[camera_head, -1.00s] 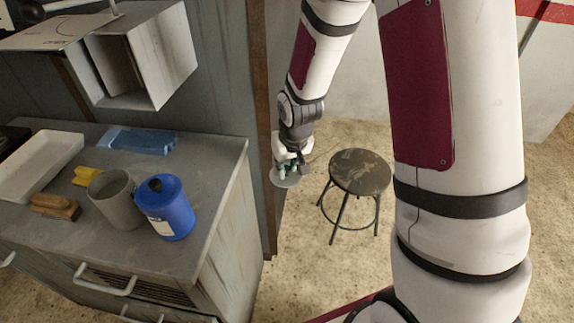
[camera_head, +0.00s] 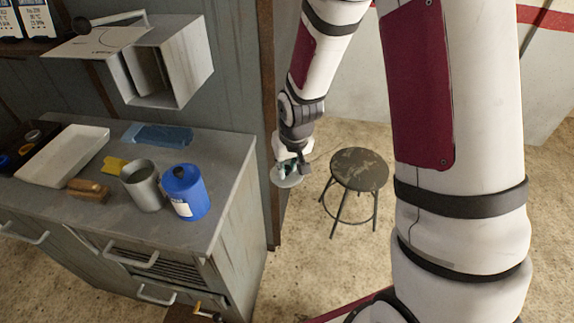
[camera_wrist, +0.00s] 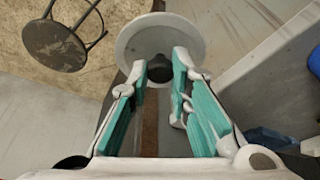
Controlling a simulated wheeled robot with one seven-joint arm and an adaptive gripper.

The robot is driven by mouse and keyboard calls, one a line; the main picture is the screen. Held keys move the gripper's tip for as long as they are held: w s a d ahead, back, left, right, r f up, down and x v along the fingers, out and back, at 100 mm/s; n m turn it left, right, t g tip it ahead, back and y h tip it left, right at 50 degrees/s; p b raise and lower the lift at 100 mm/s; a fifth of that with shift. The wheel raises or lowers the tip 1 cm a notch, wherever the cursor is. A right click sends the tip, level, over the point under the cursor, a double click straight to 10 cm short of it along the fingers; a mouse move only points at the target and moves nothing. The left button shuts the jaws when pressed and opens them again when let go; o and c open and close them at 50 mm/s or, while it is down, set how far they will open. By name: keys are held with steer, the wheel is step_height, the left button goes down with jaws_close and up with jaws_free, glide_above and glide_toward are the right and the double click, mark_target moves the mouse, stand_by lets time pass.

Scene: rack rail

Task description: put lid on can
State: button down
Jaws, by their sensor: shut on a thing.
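My gripper (camera_head: 290,166) hangs in the air right of the workbench, between it and the stool. It is shut on the dark knob of a round pale grey lid (camera_head: 285,180). In the wrist view the lid (camera_wrist: 160,38) lies beyond the fingertips (camera_wrist: 159,70), with its knob between the teal-padded fingers. An open grey can (camera_head: 144,187), with no lid on it, stands upright on the bench, left of and apart from the lid. A blue can (camera_head: 187,192) with a blue lid and dark knob stands close to its right.
The workbench (camera_head: 225,165) also bears a white tray (camera_head: 66,152), a wooden brush (camera_head: 88,190), a yellow item (camera_head: 115,164) and a blue cloth (camera_head: 163,134). A metal wall box (camera_head: 185,65) overhangs the bench. A round stool (camera_head: 359,169) stands right of my gripper.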

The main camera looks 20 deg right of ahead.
mark_target(291, 182)
steer(key=s+r+p, duration=0.2)
steer(key=s+r, duration=0.1)
steer(key=shift+r, duration=0.1)
steer(key=s+a+r+n+y, duration=0.1)
steer(key=a+r+n, duration=0.3)
steer(key=a, duration=0.5)
steer(key=s+a+r+n+g+y, duration=0.1)
steer(key=a+r+n, duration=0.3)
steer(key=a, duration=0.6)
steer(key=s+a+r+n+y, duration=0.1)
steer(key=a+r+n, duration=0.3)
steer(key=a, duration=0.6)
steer(key=shift+s+r+g, duration=0.15)
steer(key=shift+s+g, duration=0.15)
